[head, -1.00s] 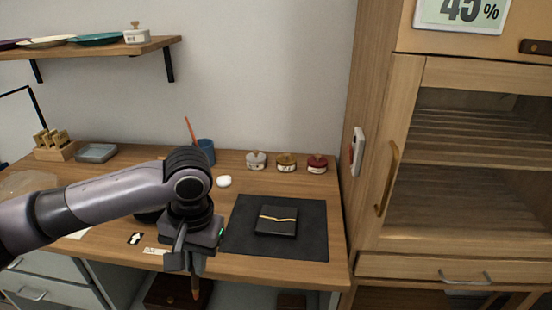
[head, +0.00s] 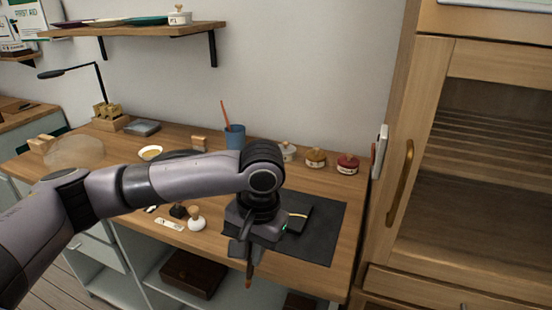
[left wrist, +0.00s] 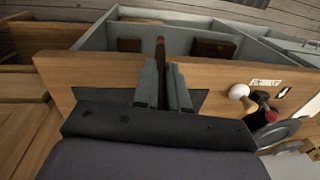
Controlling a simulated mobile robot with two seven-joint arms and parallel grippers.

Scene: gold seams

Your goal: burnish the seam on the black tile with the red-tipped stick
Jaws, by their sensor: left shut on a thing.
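The black tile (head: 304,224) lies on a dark mat (head: 328,240) on the wooden desk. Its gold seam (head: 299,214) shows at the right of my arm; the tile's left part is hidden behind my gripper. My left gripper (head: 244,252) is in front of the tile, above the desk's front edge area, shut on a brown stick (head: 250,269) that points down, with a reddish tip (head: 248,284). In the left wrist view the stick (left wrist: 160,48) sticks out between the fingers (left wrist: 164,88). I cannot tell the tip's height. My right gripper is out of view.
Three lidded jars (head: 315,157) stand behind the mat, with a blue cup (head: 235,137) to their left. A white-knobbed stamp (head: 196,218) stands left of my gripper. A wooden cabinet (head: 450,150) bounds the right; a shelf (head: 140,32) hangs above.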

